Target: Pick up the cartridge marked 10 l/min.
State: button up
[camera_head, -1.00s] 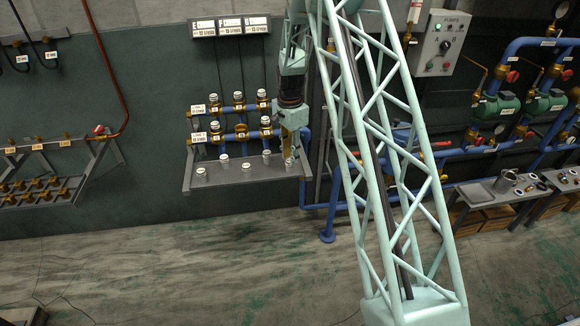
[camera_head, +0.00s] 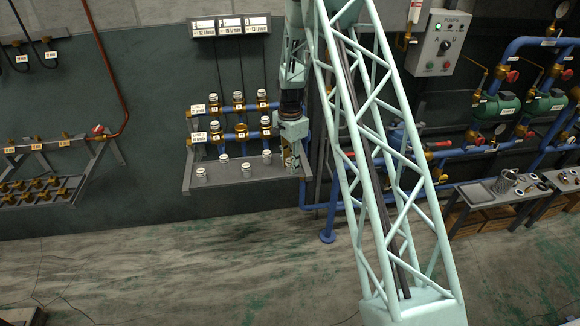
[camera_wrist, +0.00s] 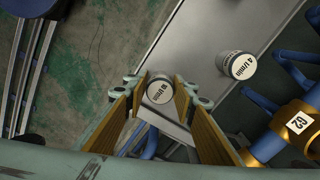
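The cartridge whose cap seems to read 10 l/min (camera_wrist: 160,91) stands at the shelf edge in the wrist view, a pale cap seen from above. My gripper (camera_wrist: 161,84) is open, with its two tan fingers on either side of this cartridge. Small gaps seem to show between the cap and the fingers; contact is not clear. A second cartridge marked 4 l/min (camera_wrist: 241,65) stands apart to the upper right. In the head view my gripper (camera_head: 291,158) points down at the shelf's right end, and the arm hides the cartridge there.
The grey shelf (camera_head: 235,181) holds several other white-capped cartridges, such as one at its left end (camera_head: 200,175). Blue pipes with brass fittings (camera_head: 240,134) run just behind it. In the wrist view a brass fitting tagged G2 (camera_wrist: 300,122) is close to the right finger.

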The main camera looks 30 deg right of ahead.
dwell(0.5)
jog(key=c, duration=0.6)
jog(key=shift+o, duration=0.2)
jog(key=shift+r, duration=0.1)
jog(key=shift+r, duration=1.55)
jog(key=shift+s+r, duration=0.15)
jog(key=shift+s, duration=0.05)
jog(key=s+a, duration=0.2)
jog(key=s, duration=0.5)
jog(key=s+a+r, duration=0.1)
jog(key=s+a, duration=0.1)
jog(key=s, duration=0.6)
jog(key=shift+a+r, duration=0.2)
jog(key=shift+a, duration=0.05)
